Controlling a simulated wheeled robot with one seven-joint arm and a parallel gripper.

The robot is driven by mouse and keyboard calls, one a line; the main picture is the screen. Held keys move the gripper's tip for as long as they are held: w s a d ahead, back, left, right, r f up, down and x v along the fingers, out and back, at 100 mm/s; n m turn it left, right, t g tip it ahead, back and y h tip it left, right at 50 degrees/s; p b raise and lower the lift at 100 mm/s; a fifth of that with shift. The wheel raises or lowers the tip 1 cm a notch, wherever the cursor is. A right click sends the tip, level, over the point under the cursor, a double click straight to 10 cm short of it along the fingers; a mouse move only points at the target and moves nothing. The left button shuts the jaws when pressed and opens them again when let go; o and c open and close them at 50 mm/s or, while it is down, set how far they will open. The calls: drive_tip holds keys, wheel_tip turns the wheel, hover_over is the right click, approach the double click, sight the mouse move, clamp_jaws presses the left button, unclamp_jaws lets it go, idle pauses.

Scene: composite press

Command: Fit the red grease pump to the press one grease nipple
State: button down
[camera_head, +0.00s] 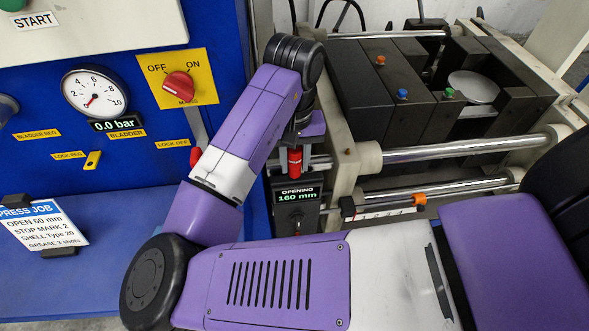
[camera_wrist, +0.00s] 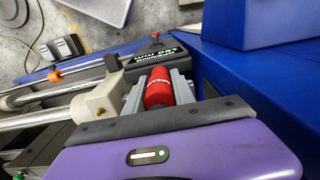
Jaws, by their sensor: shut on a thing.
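The red grease pump (camera_head: 295,162) hangs below my gripper (camera_head: 308,152), beside the cream end block of the press (camera_head: 345,150). In the wrist view the pump (camera_wrist: 158,90) sits between the two grey fingers of my gripper (camera_wrist: 158,84), which are shut on it. A small brass-coloured fitting shows on the cream block in the wrist view (camera_wrist: 101,110); I cannot tell for sure that it is the grease nipple. The pump is apart from it, to its right in that view. The pump's outlet end is hidden.
The opening display (camera_head: 297,196) reads 160 mm, just below the pump. Steel rods (camera_head: 465,147) run right from the cream block. The blue control panel (camera_head: 110,140) with a red selector knob (camera_head: 179,86) stands left. A job card (camera_head: 42,222) stands on the blue ledge.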

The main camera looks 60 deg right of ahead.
sight(297, 149)
drive_tip(key=shift+r+p, duration=1.6)
drive_tip(key=shift+r, duration=0.2)
drive_tip(key=c, duration=1.9)
unclamp_jaws()
clamp_jaws()
drive_tip(key=shift+s+d, duration=0.2)
drive_tip(key=shift+d, duration=0.1)
drive_tip(key=s+d+p, duration=0.1)
drive_tip(key=s+d, duration=0.1)
drive_tip(key=d, duration=0.2)
drive_tip(key=s+d+p, duration=0.2)
drive_tip(key=s+d, duration=0.1)
drive_tip(key=d, duration=0.1)
drive_tip(key=s+d+f+p, duration=0.1)
drive_tip(key=s+d, duration=0.1)
drive_tip(key=d, duration=0.2)
drive_tip(key=shift+s+d, duration=0.25)
drive_tip(key=shift+d, duration=0.15)
drive_tip(key=shift+f, duration=0.6)
